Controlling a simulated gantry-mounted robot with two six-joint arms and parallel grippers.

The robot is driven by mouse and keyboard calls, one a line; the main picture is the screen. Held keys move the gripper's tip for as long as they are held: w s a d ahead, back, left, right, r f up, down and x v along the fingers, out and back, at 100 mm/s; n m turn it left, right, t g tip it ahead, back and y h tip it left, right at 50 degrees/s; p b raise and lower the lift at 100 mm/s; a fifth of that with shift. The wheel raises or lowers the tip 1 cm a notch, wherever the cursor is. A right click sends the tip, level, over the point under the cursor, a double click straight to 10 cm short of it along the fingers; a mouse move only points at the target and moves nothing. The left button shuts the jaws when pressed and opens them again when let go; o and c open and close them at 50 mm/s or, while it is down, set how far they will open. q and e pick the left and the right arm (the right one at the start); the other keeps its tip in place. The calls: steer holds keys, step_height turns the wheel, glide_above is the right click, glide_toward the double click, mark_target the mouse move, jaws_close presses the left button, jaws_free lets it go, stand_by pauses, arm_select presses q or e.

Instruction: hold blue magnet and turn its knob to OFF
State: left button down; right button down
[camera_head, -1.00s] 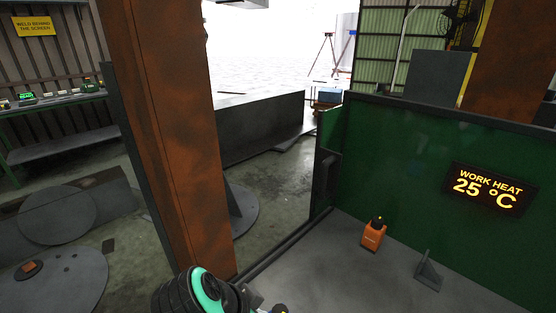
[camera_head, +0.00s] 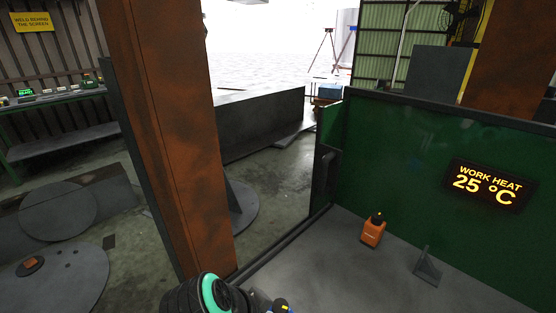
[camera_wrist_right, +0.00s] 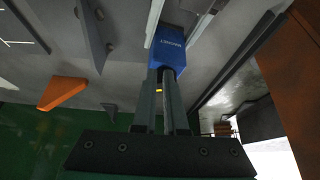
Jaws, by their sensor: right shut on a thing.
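The blue magnet (camera_wrist_right: 177,48) is at the top of the right wrist view, lettering on its face. A dark knob (camera_wrist_right: 173,78) with a small yellow mark extends from it toward my right gripper (camera_wrist_right: 164,92). My right gripper is shut with a finger on each side of this knob. Light grey strips flank the blue body; I cannot tell whether these are my left gripper's fingers. In the head view, my teal-ringed left arm is at the bottom edge. Its gripper (camera_head: 252,300) is mostly cut off, its jaws unclear. A black, yellow-marked part shows just right of it.
An orange magnet (camera_head: 373,232) with a black knob and a grey angle bracket (camera_head: 428,266) stand on the grey table (camera_head: 345,275). A green screen (camera_head: 410,175) with a "25 °C" display (camera_head: 488,186) closes the back. A rusty column (camera_head: 172,130) stands at left.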

steer(key=c, duration=1.5)
jaws_free()
steer(key=shift+d, duration=0.3)
steer(key=shift+w+f, duration=0.1)
jaws_close()
step_height(320, 180, up, 7)
steer(key=w+a, duration=0.1)
steer(key=a, duration=0.1)
step_height(320, 180, down, 7)
steer(key=shift+w+a, duration=0.15)
steer(key=shift+a, duration=0.15)
steer(key=shift+w+d, duration=0.2)
steer(key=shift+d, duration=0.35)
